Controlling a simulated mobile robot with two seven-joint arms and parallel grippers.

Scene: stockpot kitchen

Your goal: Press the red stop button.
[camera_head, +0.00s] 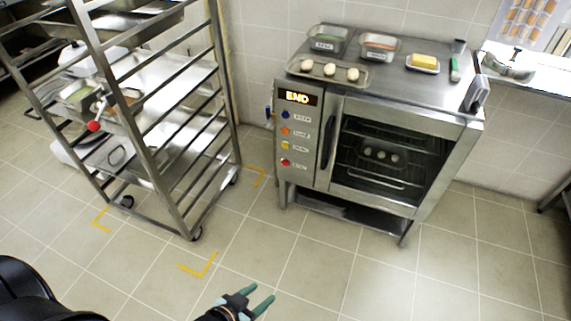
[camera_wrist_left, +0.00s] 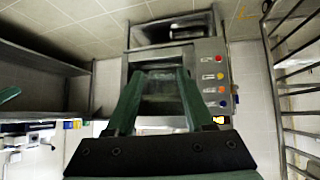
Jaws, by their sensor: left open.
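The red button (camera_head: 285,162) is the lowest of a column of coloured buttons on the left panel of the steel oven (camera_head: 447,125). In the left wrist view the oven appears upside down, with the red button (camera_wrist_left: 220,58) at the top of the column. My left gripper (camera_head: 259,297) is low in front of the oven, well apart from the panel. Its teal fingers (camera_wrist_left: 160,74) are open and empty, pointing towards the oven. My right gripper is outside the head view; a teal tip (camera_wrist_left: 9,94) at the wrist view's left edge may be its finger.
The display (camera_head: 298,98) above the buttons reads END. Blue, orange and yellow buttons sit above the red one. A tray of eggs or dough balls (camera_head: 328,70) and several containers stand on the oven. A wheeled rack (camera_head: 175,120) stands left. The floor before the oven is clear.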

